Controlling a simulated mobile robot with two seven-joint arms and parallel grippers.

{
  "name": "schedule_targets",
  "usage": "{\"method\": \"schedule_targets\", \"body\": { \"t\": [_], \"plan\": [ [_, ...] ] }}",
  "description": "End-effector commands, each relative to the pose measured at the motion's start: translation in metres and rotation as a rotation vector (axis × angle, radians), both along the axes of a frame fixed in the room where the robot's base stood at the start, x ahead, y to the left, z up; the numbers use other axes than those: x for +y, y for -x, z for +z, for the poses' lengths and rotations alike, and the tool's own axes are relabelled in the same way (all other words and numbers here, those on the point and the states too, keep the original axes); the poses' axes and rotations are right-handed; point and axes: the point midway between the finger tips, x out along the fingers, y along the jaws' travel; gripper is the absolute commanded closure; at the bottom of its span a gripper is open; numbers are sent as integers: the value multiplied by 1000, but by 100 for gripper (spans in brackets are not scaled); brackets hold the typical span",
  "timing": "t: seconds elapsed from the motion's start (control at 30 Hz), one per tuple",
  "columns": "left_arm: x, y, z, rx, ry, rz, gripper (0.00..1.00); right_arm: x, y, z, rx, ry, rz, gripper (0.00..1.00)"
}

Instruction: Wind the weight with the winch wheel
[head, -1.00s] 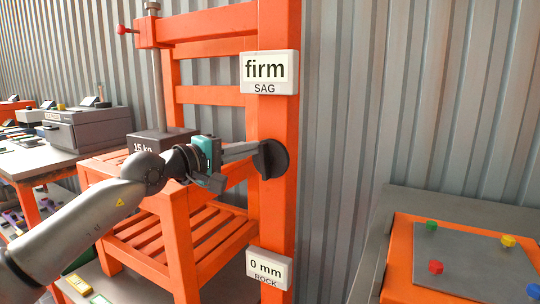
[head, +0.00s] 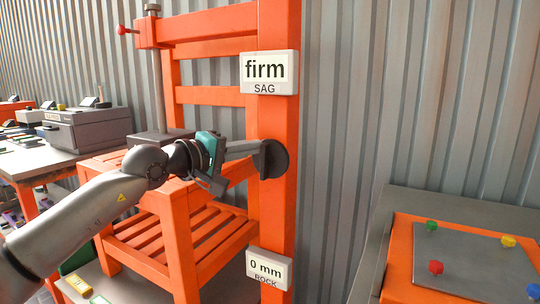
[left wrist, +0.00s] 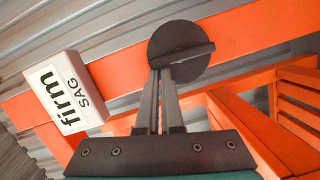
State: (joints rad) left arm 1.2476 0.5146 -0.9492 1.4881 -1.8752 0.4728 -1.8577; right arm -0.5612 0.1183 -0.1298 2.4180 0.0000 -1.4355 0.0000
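The winch wheel (head: 272,159) is a dark disc on the side of the orange upright post. In the left wrist view the wheel (left wrist: 183,40) has a raised bar across its face. My left gripper (head: 258,150) reaches it from the left. In the left wrist view its two fingers (left wrist: 163,70) are close together, with their tips at the left end of the bar, and look shut on it. The grey weight (head: 160,137) sits on the orange seat below a vertical rod (head: 158,85); my arm covers its front. My right gripper is not in view.
Signs on the post read "firm SAG" (head: 269,73) and "0 mm ROCK" (head: 269,269). An orange slatted frame (head: 180,240) stands under my left forearm. A bench (head: 60,165) with grey devices is at left, and an orange-edged panel with coloured knobs (head: 470,265) at lower right.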

Motion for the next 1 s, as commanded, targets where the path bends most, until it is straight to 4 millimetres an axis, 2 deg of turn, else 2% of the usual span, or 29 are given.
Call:
{"method": "schedule_targets", "body": {
  "t": [0.03,1.0],
  "plan": [
    [-6,4,-4,2,-12,-13,100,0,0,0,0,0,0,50],
    [-10,6,-2,-75,-128,-13,100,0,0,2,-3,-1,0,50]
  ]
}}
